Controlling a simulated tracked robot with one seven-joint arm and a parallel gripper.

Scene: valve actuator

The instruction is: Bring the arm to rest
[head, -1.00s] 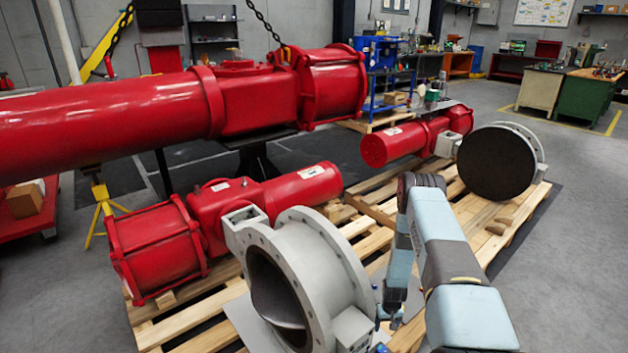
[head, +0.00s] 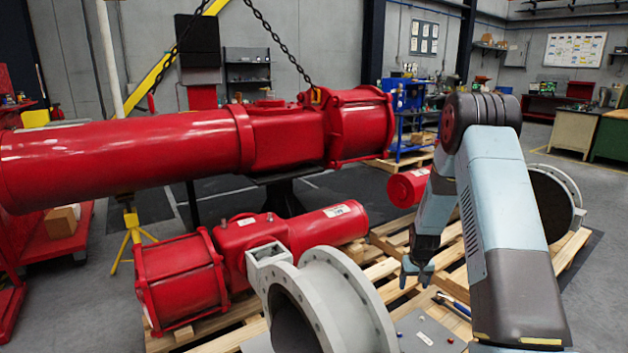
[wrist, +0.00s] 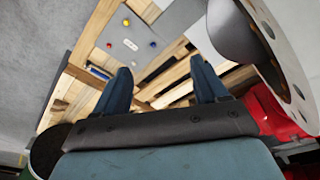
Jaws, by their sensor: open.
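My arm (head: 490,190) is raised and bent at the right of the head view, with its forearm hanging down. My gripper (head: 417,272) points down above the wooden pallet, right of the grey flanged valve body (head: 345,290). In the wrist view my gripper (wrist: 162,85) shows two blue fingers spread apart with nothing between them. Pallet slats (wrist: 165,72) lie below the fingers. The grey valve flange (wrist: 275,55) is at the right of the wrist view, apart from the fingers.
A grey plate (wrist: 135,35) with small coloured parts lies on the pallet. A blue-handled tool (head: 455,305) lies nearby. A red actuator (head: 250,250) is joined to the valve body. A larger red actuator (head: 200,145) hangs on chains. A second valve (head: 555,195) is partly behind my arm.

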